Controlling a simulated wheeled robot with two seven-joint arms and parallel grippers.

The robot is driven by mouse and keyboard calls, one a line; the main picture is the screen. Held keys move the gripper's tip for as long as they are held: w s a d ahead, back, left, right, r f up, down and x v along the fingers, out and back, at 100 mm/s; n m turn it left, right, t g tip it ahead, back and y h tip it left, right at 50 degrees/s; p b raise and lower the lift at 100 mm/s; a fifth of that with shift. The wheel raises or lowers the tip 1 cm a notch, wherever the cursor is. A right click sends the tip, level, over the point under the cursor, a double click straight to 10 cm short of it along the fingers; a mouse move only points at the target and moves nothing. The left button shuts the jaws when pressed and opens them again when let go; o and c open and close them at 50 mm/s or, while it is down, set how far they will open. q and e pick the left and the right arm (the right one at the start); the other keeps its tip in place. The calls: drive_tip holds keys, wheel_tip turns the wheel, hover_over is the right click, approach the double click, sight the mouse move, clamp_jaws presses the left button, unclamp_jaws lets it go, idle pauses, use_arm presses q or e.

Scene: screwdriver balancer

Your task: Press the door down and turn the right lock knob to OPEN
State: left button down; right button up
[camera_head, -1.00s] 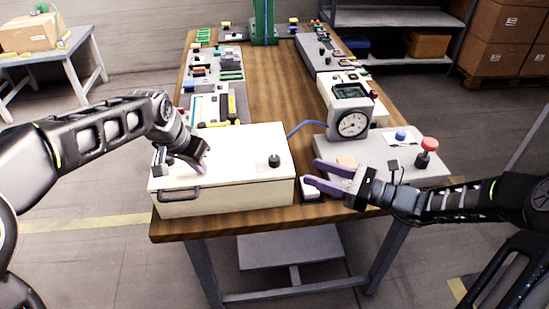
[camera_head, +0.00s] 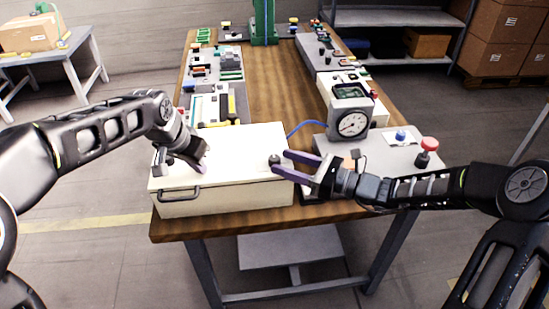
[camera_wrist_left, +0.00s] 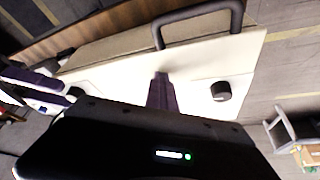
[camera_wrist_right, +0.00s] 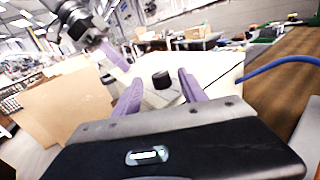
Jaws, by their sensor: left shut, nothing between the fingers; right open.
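The white door (camera_head: 235,150) is the flat top of a box with a grey handle (camera_head: 179,194) at its front edge. The right lock knob (camera_head: 274,160) is black and sits near the door's right end. My right gripper (camera_head: 279,162) is open, its purple fingers reaching to either side of this knob; the right wrist view shows the knob (camera_wrist_right: 161,80) between them, and I cannot tell whether they touch it. My left gripper (camera_head: 201,168) is shut and empty, its tips at the door's surface left of centre. The left lock knob (camera_wrist_left: 221,90) shows in the left wrist view. No knob marking is readable.
A grey panel with a round gauge (camera_head: 351,124), a blue button (camera_head: 400,135) and a red button (camera_head: 429,145) stands right of the box. A blue cable (camera_head: 308,126) runs behind it. The wooden tabletop (camera_head: 275,85) is clear along its middle.

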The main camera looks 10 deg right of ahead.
sight(280, 161)
drive_tip(key=shift+x, duration=1.95)
clamp_jaws()
